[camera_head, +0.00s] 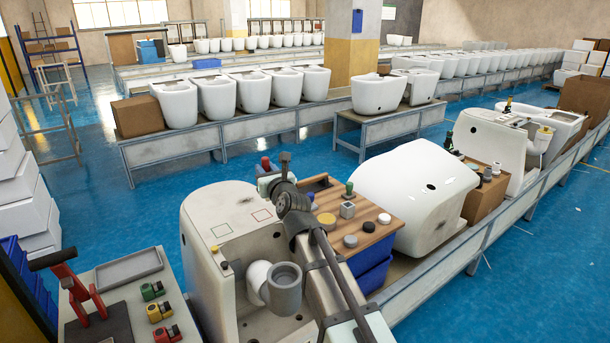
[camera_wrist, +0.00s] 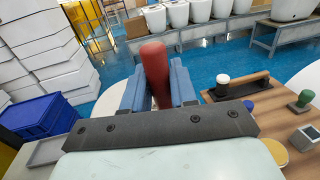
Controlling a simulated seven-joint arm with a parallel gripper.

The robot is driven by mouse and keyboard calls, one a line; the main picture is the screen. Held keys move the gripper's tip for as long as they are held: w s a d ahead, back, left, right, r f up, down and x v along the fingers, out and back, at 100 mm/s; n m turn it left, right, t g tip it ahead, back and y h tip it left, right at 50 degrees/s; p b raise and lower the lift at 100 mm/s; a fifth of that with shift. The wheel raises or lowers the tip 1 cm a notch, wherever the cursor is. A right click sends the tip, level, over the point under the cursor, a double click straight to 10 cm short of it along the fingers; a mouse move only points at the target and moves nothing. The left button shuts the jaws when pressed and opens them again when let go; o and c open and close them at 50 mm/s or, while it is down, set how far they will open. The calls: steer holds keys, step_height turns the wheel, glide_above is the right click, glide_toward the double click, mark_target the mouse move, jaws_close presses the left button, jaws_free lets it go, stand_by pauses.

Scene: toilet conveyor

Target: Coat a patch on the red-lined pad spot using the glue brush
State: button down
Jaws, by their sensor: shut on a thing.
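My gripper (camera_head: 269,170) is above the far side of the near white toilet body (camera_head: 205,205), by the wooden board's left end. In the wrist view its blue fingers (camera_wrist: 159,88) are shut on an upright red handle, which I take to be the glue brush (camera_wrist: 154,62). The red handle also shows in the head view (camera_head: 265,162). Its lower end is hidden. Two small outlined squares lie on the toilet's flat top, a left one (camera_head: 222,230) and a right one (camera_head: 261,215). Both outlines look reddish. No glue patch can be made out on them.
The wooden board (camera_head: 376,205) right of the toilet bears a green-handled stamp (camera_head: 348,190), a yellow-topped round pot (camera_head: 326,221) and several small pots. A side table (camera_head: 125,300) with a grey tray (camera_head: 129,268) stands at left. My arm covers part of the board.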

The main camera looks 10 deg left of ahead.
steer(key=shift+a+n+g+y, duration=1.2)
steer(key=shift+a+g+y, duration=0.15)
steer(key=shift+a, duration=1.2)
steer(key=shift+f, duration=3.65)
steer(key=shift+w+d, duration=2)
steer(key=shift+d, duration=0.2)
steer(key=shift+s+a, duration=2.3)
steer(key=shift+w+d, duration=1.95)
steer(key=shift+w, duration=0.65)
steer(key=shift+s+a, duration=1.95)
steer(key=shift+s, duration=0.1)
step_height(320, 180, up, 8)
steer(key=shift+s+a, duration=0.15)
steer(key=shift+a, duration=0.05)
